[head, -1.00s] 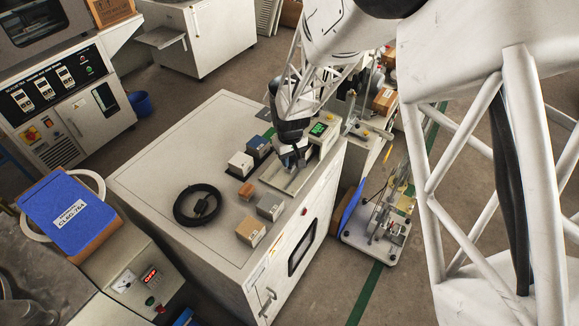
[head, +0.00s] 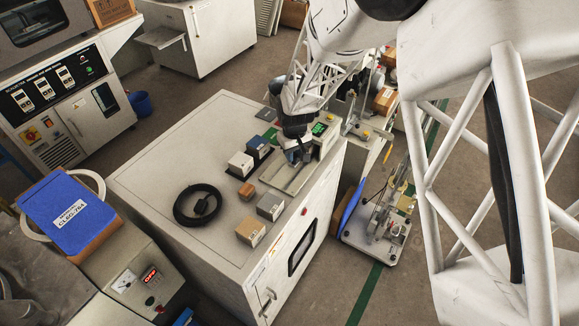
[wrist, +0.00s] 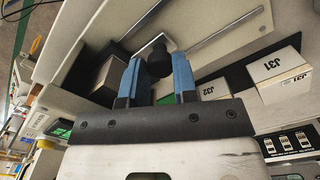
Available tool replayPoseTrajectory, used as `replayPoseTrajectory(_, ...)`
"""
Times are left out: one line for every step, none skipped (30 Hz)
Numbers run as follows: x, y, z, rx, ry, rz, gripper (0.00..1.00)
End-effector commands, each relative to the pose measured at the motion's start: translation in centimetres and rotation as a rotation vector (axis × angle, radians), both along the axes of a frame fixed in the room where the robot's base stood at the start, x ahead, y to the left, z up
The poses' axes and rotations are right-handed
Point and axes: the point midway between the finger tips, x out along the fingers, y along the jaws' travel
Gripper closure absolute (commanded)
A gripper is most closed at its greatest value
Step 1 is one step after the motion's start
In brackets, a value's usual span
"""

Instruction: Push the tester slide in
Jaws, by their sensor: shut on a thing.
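The tester (head: 324,130), a pale box with a lit green display, stands near the back right corner of the white cabinet top. Its slide (head: 285,179), a flat pale tray, lies in front of it. My gripper (head: 300,157) is low over the slide, close to the tester. In the wrist view, its blue fingers (wrist: 162,72) are shut on a round black knob (wrist: 160,58). Part of the slide is hidden by the gripper in the head view, so how far it sticks out is hard to tell.
A coiled black cable (head: 198,204), a small brown block (head: 246,192), a grey block (head: 270,207) and a tan block (head: 250,231) lie on the cabinet top (head: 165,165).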

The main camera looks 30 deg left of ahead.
Motion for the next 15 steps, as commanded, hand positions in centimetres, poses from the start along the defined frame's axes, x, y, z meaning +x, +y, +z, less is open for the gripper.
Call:
replayPoseTrajectory(0.2,0.0,0.0,0.001,-0.001,0.000,0.90)
replayPoseTrajectory(0.3,0.0,0.0,0.001,-0.001,0.000,0.90)
replayPoseTrajectory(0.5,0.0,0.0,0.001,-0.001,0.000,0.90)
replayPoseTrajectory(0.6,0.0,0.0,0.001,-0.001,0.000,0.90)
replayPoseTrajectory(0.7,0.0,0.0,0.001,-0.001,0.000,0.90)
replayPoseTrajectory(0.8,0.0,0.0,0.001,-0.001,0.000,0.90)
replayPoseTrajectory(1.0,0.0,0.0,0.001,-0.001,0.000,0.90)
replayPoseTrajectory(1.1,0.0,0.0,0.001,-0.001,0.000,0.90)
replayPoseTrajectory(1.2,0.0,0.0,0.001,-0.001,0.000,0.90)
replayPoseTrajectory(1.3,0.0,0.0,0.001,-0.001,0.000,0.90)
replayPoseTrajectory(1.4,0.0,0.0,0.001,-0.001,0.000,0.90)
replayPoseTrajectory(1.6,0.0,0.0,0.002,-0.001,0.000,0.90)
replayPoseTrajectory(1.7,0.0,0.0,0.001,-0.001,0.000,0.90)
replayPoseTrajectory(1.8,0.0,0.0,0.001,-0.001,0.000,0.90)
replayPoseTrajectory(1.9,0.0,0.0,0.001,-0.001,0.000,0.90)
